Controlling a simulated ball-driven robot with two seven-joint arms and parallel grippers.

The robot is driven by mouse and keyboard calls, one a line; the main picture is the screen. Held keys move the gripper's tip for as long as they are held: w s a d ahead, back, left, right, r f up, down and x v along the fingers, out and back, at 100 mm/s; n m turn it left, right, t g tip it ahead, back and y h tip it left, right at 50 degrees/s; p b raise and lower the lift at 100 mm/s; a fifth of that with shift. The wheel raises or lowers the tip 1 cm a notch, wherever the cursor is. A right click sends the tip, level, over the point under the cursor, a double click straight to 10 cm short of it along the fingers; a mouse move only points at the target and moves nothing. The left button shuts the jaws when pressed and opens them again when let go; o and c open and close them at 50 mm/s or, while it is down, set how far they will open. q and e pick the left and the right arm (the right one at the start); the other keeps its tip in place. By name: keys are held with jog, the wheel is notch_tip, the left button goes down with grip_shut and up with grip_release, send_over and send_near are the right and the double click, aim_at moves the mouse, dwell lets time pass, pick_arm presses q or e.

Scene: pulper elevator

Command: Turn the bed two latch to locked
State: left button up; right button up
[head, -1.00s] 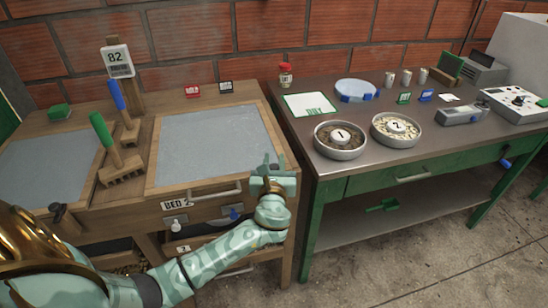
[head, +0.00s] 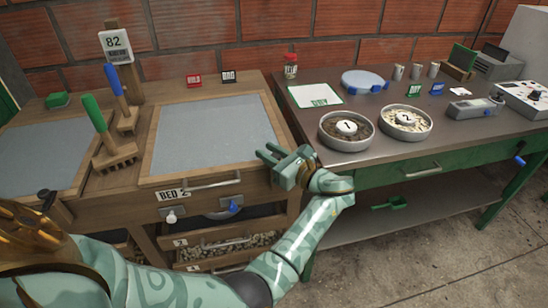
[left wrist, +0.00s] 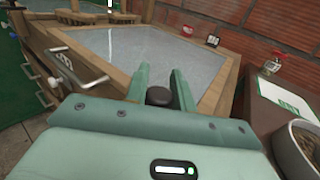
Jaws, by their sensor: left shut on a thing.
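Bed two is the wooden bed (head: 268,98) with a grey mesh top and a "BED 2" label (head: 173,194) on its front. My left gripper (head: 280,160) is at its front right corner, fingers tilted up and to the left. In the left wrist view, a dark round knob (left wrist: 158,96) sits between the fingers, and the gripper is shut on it. The gripper hides most of it in the head view. No locked mark can be read. A blue lever (head: 234,207) and a white knob (head: 171,216) are on bed two's front. My right gripper is not in view.
A handle (head: 212,182) sticks out of bed two's front, above a drawer of pale pieces (head: 255,240). The green-framed table (head: 390,165) stands close on the right, with round pans (head: 345,142) near its edge.

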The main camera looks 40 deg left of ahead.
pick_arm(q)
jog(key=shift+s+n+g+b, duration=0.1)
jog(key=shift+n+g+b, duration=1)
jog(key=shift+g, duration=0.6)
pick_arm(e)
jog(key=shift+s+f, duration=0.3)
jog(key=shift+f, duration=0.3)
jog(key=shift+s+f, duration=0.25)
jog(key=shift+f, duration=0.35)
pick_arm(q)
jog(key=o, duration=0.9)
jog(key=shift+d, duration=0.1)
jog(key=d+b, duration=0.1)
jog(key=d, duration=0.4)
jog(key=w+d+b, duration=0.1)
jog(key=d+b, duration=0.1)
jog(key=d, duration=0.3)
jog(key=d+b, duration=0.1)
jog(key=d, duration=0.5)
jog(key=shift+w, duration=0.3)
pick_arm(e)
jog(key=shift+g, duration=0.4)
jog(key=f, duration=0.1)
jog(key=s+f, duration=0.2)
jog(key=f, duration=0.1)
